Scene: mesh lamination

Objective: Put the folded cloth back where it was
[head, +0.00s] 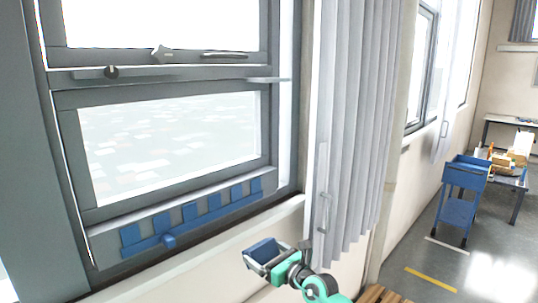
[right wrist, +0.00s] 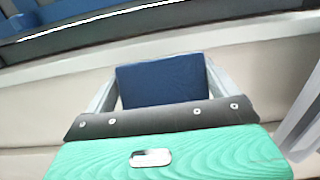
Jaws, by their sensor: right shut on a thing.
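My right gripper (head: 266,254) is shut on a folded blue cloth (head: 261,250). It holds the cloth in front of the pale wall, below the window sill and left of the curtain. In the right wrist view the cloth (right wrist: 158,85) shows as a dark blue flat piece between the two grey fingers. The cloth looks clear of the sill, but the exact gap is hard to tell. My left gripper is not in view.
A grey-framed window (head: 180,140) fills the left, with a blue toothed strip (head: 195,212) along its lower frame. The sill (head: 215,240) runs below. A grey curtain (head: 352,120) hangs beside my gripper. A blue cart (head: 460,195) stands far right on open floor.

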